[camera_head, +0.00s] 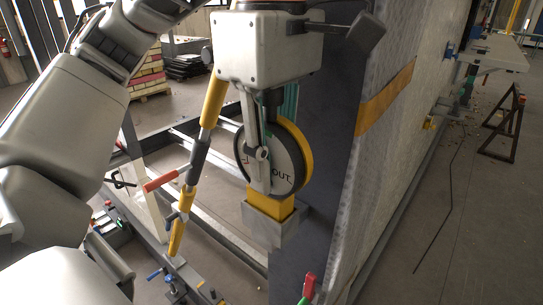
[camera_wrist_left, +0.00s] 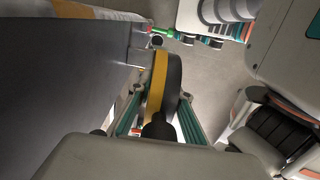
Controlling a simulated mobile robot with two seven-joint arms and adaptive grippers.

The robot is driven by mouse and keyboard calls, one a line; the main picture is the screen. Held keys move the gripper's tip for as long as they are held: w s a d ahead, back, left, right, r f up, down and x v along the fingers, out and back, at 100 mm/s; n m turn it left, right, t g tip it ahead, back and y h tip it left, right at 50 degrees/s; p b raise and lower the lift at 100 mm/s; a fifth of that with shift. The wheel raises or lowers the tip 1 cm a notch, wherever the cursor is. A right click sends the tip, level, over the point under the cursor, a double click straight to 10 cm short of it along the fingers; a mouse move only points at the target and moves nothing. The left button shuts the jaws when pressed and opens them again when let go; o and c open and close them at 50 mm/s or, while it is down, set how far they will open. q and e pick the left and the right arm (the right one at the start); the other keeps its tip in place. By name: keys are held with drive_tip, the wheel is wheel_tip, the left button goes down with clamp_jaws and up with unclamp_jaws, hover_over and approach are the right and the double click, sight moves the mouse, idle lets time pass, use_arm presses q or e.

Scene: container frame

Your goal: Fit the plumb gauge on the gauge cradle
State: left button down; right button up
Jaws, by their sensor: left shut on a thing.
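The plumb gauge (camera_head: 284,165) is a round dial with a pale face, a dark rim, a yellow band and a yellow foot. My left gripper (camera_head: 259,172) is shut on it from above; one finger crosses the dial face. In the left wrist view the gauge (camera_wrist_left: 163,82) shows edge-on between the fingers (camera_wrist_left: 158,122). The gauge cradle (camera_head: 264,226) is a grey metal bracket beside the dark panel. The yellow foot is at the cradle's top opening, its lower end hidden by the front wall. I cannot tell whether it is fully seated. My right gripper is not in view.
The dark panel (camera_head: 322,130) stands close right of the gauge, with a pale wall and orange strap (camera_head: 386,98) beyond. A red-and-green handle (camera_head: 308,287) rises below the cradle.

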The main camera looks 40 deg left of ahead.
use_arm(q)
drive_tip(key=shift+f, duration=0.35)
drive_tip(key=c, duration=1.8)
unclamp_jaws()
drive_tip(key=shift+o, duration=0.2)
wheel_tip(320, 180, up, 12)
drive_tip(key=shift+r, duration=0.1)
